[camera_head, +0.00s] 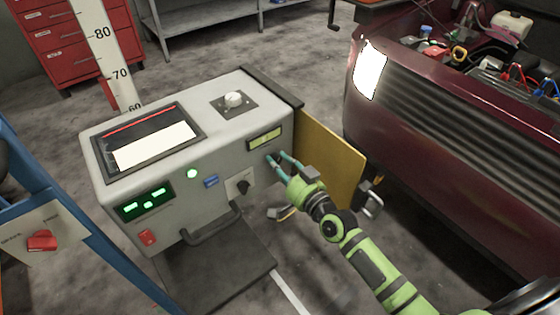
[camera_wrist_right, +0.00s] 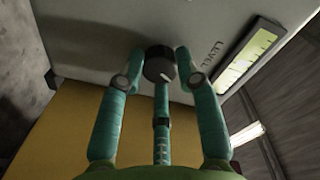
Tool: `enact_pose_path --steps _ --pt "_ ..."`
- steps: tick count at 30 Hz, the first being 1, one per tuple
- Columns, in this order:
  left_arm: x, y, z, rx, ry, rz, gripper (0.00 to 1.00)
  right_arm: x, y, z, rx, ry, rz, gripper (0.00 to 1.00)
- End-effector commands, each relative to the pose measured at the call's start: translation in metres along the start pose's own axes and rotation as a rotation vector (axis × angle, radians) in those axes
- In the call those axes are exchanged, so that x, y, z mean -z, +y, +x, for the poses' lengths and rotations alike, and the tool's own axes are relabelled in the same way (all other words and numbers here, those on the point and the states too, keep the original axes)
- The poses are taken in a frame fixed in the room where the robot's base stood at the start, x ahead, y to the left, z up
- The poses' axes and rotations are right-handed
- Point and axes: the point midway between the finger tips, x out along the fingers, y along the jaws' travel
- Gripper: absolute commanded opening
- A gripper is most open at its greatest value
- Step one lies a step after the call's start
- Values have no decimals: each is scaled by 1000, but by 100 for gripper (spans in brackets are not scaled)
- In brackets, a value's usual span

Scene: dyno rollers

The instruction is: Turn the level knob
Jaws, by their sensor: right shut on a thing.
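The level knob (camera_wrist_right: 158,66) is a small dark round knob with a pale pointer mark, beside the printed word LEVEL in the right wrist view. It sits on the front face of the grey machine (camera_head: 220,160), below a yellow-green level window (camera_head: 265,138), which also shows in the right wrist view (camera_wrist_right: 247,58). My right gripper (camera_head: 279,158) is at the knob, its teal fingers shut on it from both sides, with a third finger below. My left gripper is not in view.
A yellow panel (camera_head: 330,155) stands open just right of my right gripper. Lower left on the machine's front are a black rotary switch (camera_head: 243,187) and a handle (camera_head: 212,228). A dark red car (camera_head: 460,140) stands at right, and a blue frame with a red switch (camera_head: 42,240) at left.

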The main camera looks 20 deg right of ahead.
Motion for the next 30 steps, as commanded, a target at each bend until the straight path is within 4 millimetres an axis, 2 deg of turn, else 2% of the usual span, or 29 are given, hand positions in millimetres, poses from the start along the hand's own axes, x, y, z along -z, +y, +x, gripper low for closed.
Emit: enact_pose_path --steps 1,15,30 --pt "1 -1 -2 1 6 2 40 6 -3 1 4 9 39 1" --pt "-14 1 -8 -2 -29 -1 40 6 -1 1 3 -1 317 1" --pt "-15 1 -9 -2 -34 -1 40 6 -1 1 3 -2 366 1"
